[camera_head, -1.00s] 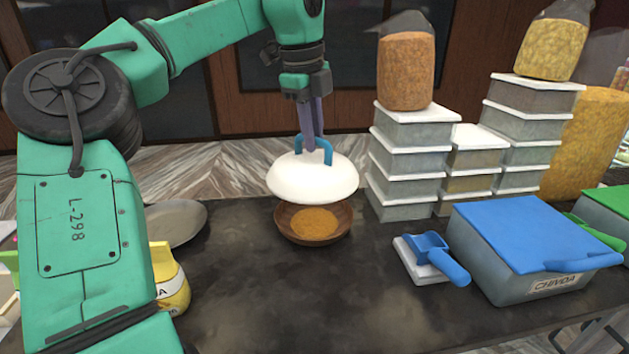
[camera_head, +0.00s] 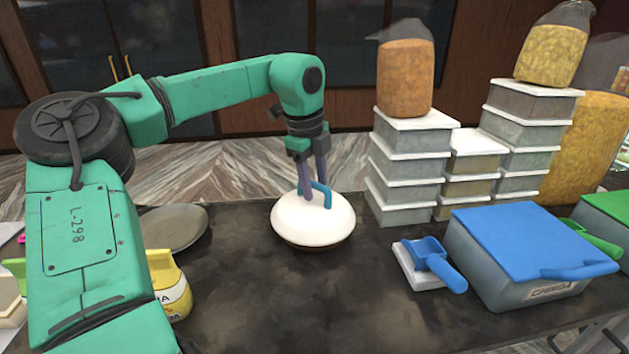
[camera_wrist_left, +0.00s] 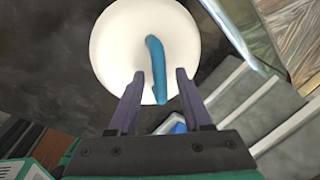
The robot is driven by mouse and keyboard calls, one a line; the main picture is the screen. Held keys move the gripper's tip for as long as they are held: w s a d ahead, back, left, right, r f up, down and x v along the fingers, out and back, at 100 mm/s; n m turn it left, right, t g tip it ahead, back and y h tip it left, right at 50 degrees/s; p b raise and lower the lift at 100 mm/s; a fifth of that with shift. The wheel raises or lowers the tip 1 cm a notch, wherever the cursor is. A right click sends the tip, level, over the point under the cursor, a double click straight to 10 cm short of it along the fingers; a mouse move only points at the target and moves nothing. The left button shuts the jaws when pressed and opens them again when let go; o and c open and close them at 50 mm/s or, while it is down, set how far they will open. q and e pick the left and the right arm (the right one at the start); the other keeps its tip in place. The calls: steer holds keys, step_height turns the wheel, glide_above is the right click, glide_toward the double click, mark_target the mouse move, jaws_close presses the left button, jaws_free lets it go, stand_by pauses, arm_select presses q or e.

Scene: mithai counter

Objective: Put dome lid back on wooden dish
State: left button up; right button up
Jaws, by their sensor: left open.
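The white dome lid (camera_head: 301,221) with its blue loop handle (camera_head: 322,195) sits over the wooden dish (camera_head: 313,247), of which only a thin brown edge shows below the lid. The orange contents are hidden. In the left wrist view the lid (camera_wrist_left: 120,45) fills the upper middle, with the blue handle (camera_wrist_left: 155,60) running down between the fingers. My left gripper (camera_head: 314,203) is open, its purple fingers at either side of the handle. The fingers (camera_wrist_left: 161,85) stand apart from it with gaps on both sides. My right gripper is not in view.
Stacked white-lidded boxes (camera_head: 405,165) stand right of the lid. A blue scoop (camera_head: 440,262) and a blue-lidded container (camera_head: 530,250) are at the right. The front counter (camera_head: 300,310) is clear.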

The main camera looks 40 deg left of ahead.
mark_target(308, 205)
arm_select(q)
step_height(308, 205, up, 12)
steer(key=s+b, duration=0.2)
steer(key=shift+s+d, duration=0.15)
steer(key=shift+d, duration=0.05)
stand_by(0.3)
